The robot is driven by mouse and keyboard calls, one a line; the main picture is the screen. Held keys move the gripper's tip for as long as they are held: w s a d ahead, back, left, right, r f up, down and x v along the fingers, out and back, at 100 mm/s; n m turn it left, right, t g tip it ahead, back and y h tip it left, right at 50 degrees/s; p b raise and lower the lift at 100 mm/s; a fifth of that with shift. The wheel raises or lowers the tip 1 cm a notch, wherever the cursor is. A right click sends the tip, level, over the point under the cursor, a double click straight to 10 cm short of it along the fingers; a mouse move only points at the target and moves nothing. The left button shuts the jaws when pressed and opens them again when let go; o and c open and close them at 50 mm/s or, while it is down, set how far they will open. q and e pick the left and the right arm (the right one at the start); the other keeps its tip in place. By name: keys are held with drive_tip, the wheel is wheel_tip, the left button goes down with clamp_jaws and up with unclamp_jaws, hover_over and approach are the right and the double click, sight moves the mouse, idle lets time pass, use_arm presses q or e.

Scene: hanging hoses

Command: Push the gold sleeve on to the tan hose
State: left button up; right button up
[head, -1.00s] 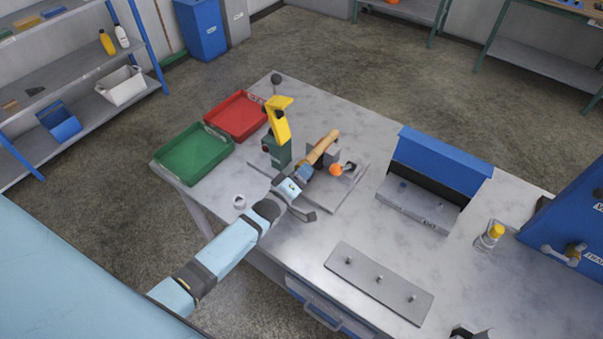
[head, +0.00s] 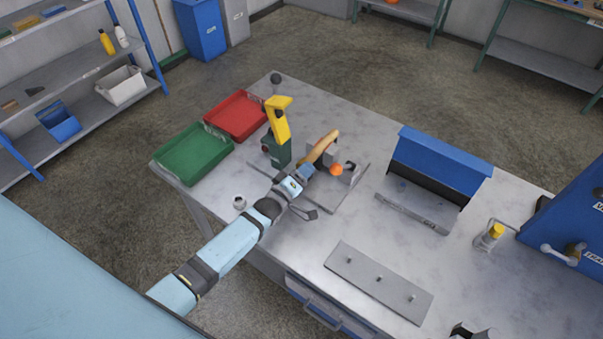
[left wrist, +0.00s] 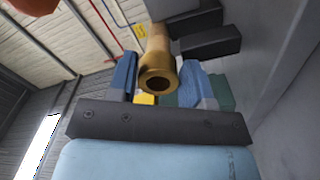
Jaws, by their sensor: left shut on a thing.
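The tan hose (head: 322,145) slants up from the fixture on the bench, just beyond my left gripper (head: 305,172). In the left wrist view, my left gripper (left wrist: 158,85) has its blue fingers on either side of the gold sleeve (left wrist: 157,78), shut on it. The sleeve's round open end faces the camera. The sleeve lies in line with the tan hose behind it; the fingers and sleeve hide the joint, so I cannot tell how far it is on. My right gripper is not in view.
Grey fixture blocks (head: 349,172) and an orange ball (head: 336,170) are close to the gripper. A yellow-and-green tool (head: 278,125) stands behind it. Green (head: 177,172) and red (head: 223,131) trays lie left. A flat plate with pegs (head: 345,267) lies at the front; a blue-lidded box (head: 440,163) stands right.

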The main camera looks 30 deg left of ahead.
use_arm(q)
drive_tip(key=shift+w+d, duration=0.1)
drive_tip(key=shift+w, duration=0.2)
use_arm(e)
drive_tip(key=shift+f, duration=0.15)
use_arm(q)
drive_tip(key=o, duration=1)
drive_tip(key=s, duration=0.4)
drive_tip(key=s+a+b, duration=0.1)
drive_tip(key=s, duration=0.3)
drive_tip(key=s+b, duration=0.1)
drive_tip(key=s, duration=0.3)
drive_tip(key=shift+s+a, duration=0.3)
drive_tip(key=shift+a, duration=0.1)
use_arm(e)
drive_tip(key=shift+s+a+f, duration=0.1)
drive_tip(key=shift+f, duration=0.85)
use_arm(q)
drive_tip(key=shift+s+a, duration=0.1)
drive_tip(key=shift+s, duration=0.45)
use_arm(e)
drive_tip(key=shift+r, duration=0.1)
